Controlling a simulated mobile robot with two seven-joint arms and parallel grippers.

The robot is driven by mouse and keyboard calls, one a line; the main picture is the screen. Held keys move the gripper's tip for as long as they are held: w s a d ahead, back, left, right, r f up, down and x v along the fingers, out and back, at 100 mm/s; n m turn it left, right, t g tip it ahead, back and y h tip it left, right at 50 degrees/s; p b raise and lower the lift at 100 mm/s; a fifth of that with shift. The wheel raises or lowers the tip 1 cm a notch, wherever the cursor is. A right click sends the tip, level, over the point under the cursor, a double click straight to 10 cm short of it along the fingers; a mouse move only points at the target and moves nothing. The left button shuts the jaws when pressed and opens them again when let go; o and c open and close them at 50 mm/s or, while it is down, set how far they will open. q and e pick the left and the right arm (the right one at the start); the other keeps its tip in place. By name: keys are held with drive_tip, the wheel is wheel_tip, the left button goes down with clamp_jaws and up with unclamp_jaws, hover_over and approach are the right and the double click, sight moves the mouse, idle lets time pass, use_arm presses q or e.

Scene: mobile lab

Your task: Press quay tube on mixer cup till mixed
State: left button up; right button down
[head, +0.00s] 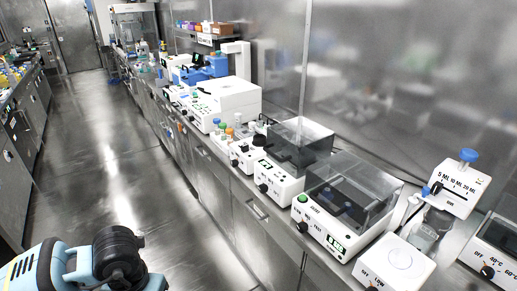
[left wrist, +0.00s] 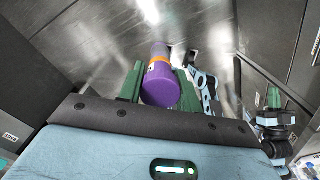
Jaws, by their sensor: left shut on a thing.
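In the left wrist view my left gripper (left wrist: 160,88) is shut on a purple tube (left wrist: 160,87) with an orange band and a greyish far end. The tube sits between the green fingers, above the floor. Any name on it is too small to read. In the head view only my left arm shows, at the bottom left; its gripper is out of frame. The mixer looks to be the small white box with a black cup (head: 258,142) on the bench, well away from my arm. What seems my right gripper (left wrist: 273,98) shows at the right of the wrist view; its fingers are unclear.
A rack of colour-capped tubes (head: 228,130) stands left of the mixer. Dark-lidded machines (head: 300,140) (head: 350,190) stand to its right. A white plate device (head: 398,262) and a dispenser (head: 458,190) are further right. The aisle floor (head: 130,170) is clear.

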use_arm(q)
drive_tip(key=m, duration=0.3)
drive_tip(key=shift+d+f+m, duration=0.15)
drive_tip(key=shift+f+m, duration=0.2)
drive_tip(key=shift+m, duration=0.05)
drive_tip(key=m, duration=0.3)
drive_tip(key=f+m, duration=0.1)
drive_tip(key=m, duration=0.1)
drive_tip(key=shift+d+m, duration=0.15)
drive_tip(key=shift+m, duration=0.25)
drive_tip(key=m, duration=0.3)
drive_tip(key=shift+d+f+m, duration=0.1)
drive_tip(key=shift+f+m, duration=0.2)
drive_tip(key=shift+m, duration=0.1)
drive_tip(key=m, duration=0.3)
drive_tip(key=shift+f+m, duration=0.35)
drive_tip(key=shift+m, duration=0.05)
drive_tip(key=m, duration=0.3)
drive_tip(key=shift+d+f+m, duration=0.15)
drive_tip(key=shift+f+m, duration=0.15)
drive_tip(key=m, duration=0.2)
drive_tip(key=f+m, duration=0.1)
drive_tip(key=m, duration=0.2)
drive_tip(key=shift+m, duration=0.3)
drive_tip(key=m, duration=0.2)
drive_tip(key=f+m, duration=0.1)
drive_tip(key=m, duration=0.5)
drive_tip(key=shift+f+m, duration=0.25)
drive_tip(key=shift+m, duration=0.05)
